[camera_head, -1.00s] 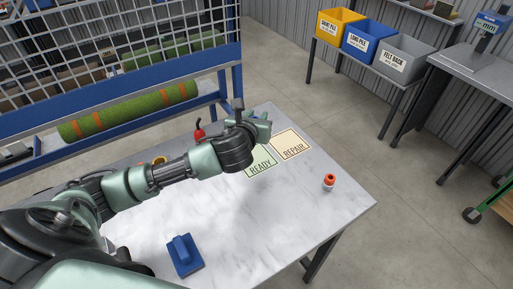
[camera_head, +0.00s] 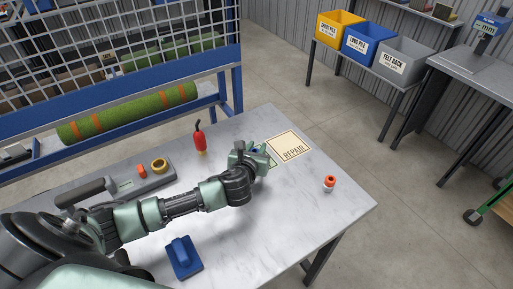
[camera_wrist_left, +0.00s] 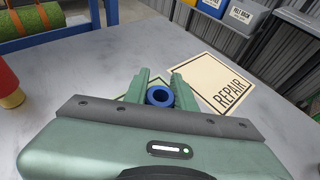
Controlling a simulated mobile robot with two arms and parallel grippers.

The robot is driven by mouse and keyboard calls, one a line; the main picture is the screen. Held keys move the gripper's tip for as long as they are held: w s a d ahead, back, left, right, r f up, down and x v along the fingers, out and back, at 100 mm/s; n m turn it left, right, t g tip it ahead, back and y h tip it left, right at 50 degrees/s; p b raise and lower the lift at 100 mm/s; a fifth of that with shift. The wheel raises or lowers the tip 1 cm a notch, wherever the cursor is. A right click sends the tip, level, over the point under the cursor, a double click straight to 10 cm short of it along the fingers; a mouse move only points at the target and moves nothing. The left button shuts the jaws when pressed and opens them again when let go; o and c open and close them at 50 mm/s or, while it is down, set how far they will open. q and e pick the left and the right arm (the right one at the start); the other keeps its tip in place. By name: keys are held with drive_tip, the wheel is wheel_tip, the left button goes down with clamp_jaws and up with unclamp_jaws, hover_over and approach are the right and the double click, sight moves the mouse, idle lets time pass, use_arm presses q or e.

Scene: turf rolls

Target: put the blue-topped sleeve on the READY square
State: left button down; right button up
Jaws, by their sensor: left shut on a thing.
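The blue-topped sleeve (camera_wrist_left: 160,96) is between the fingers of my left gripper (camera_wrist_left: 158,88), which is shut on it. In the wrist view I see its round blue top with a dark hole; its lower part is hidden. In the head view my left gripper (camera_head: 256,152) is over the READY square and covers most of it. A green edge of the READY square (camera_head: 271,158) shows beside the fingers. I cannot tell whether the sleeve touches the table. My right gripper is not in view.
The REPAIR square (camera_head: 289,147) lies just right of the READY square. A red-topped sleeve (camera_head: 330,184) stands near the right edge.

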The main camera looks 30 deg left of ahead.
use_arm(q)
drive_tip(key=c, duration=1.1)
unclamp_jaws()
drive_tip(key=shift+c, duration=0.2)
drive_tip(key=v, duration=1.2)
